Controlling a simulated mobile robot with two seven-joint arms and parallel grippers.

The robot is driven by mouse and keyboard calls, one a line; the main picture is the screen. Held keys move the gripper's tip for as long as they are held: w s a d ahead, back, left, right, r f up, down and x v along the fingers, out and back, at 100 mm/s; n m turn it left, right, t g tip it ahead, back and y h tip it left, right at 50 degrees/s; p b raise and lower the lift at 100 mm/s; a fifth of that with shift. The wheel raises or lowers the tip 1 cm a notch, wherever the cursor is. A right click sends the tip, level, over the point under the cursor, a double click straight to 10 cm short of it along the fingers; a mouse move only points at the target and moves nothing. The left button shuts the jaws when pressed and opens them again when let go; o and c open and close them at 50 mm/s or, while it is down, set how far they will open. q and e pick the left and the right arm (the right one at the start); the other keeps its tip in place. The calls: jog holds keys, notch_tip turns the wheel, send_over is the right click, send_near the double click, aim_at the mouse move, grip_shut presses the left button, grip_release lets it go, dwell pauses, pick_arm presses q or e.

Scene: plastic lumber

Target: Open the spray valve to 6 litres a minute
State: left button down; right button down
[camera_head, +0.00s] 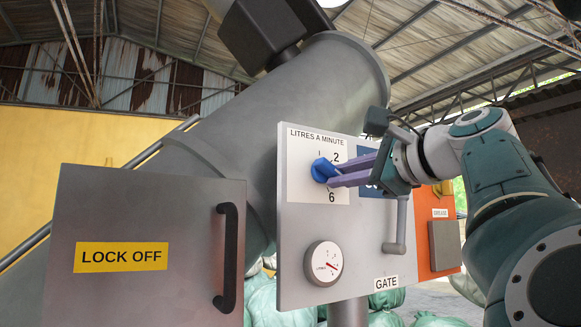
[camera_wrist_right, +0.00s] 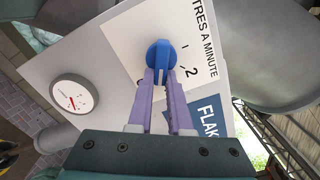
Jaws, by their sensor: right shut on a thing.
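The blue valve knob (camera_head: 321,170) sits on a white dial plate (camera_head: 303,190) headed "LITRES A MINUTE", where the figures 2 and 6 can be read. In the right wrist view the knob (camera_wrist_right: 159,55) stands out from the plate. My right gripper (camera_head: 336,173) has its purple fingers shut on the knob from the right; its fingertips also show in the wrist view (camera_wrist_right: 160,76), one on each side of the knob. The fingers hide part of the scale, and I cannot tell which figure the knob points to. My left gripper is not in view.
A round gauge with a red needle (camera_head: 323,263) is below the dial. A grey crank handle (camera_head: 398,235) hangs by the "GATE" label (camera_head: 386,283). A grey "LOCK OFF" door (camera_head: 150,200) with a black handle (camera_head: 227,255) stands at left. An orange panel (camera_head: 440,255) is at right.

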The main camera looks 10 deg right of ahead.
jog(key=shift+a+f+m+p, duration=0.1)
jog(key=shift+f+m+p, duration=0.05)
jog(key=shift+m+p, duration=0.85)
jog(key=shift+a+f+m+p, duration=0.15)
jog(key=shift+m+p, duration=0.6)
jog(key=shift+m, duration=0.3)
jog(key=shift+a+f+m+p, duration=0.1)
jog(key=shift+f+m+p, duration=0.05)
jog(key=shift+m+p, duration=0.85)
jog(key=shift+s, duration=0.1)
jog(key=c, duration=0.9)
grip_release()
jog(key=shift+o, duration=0.3)
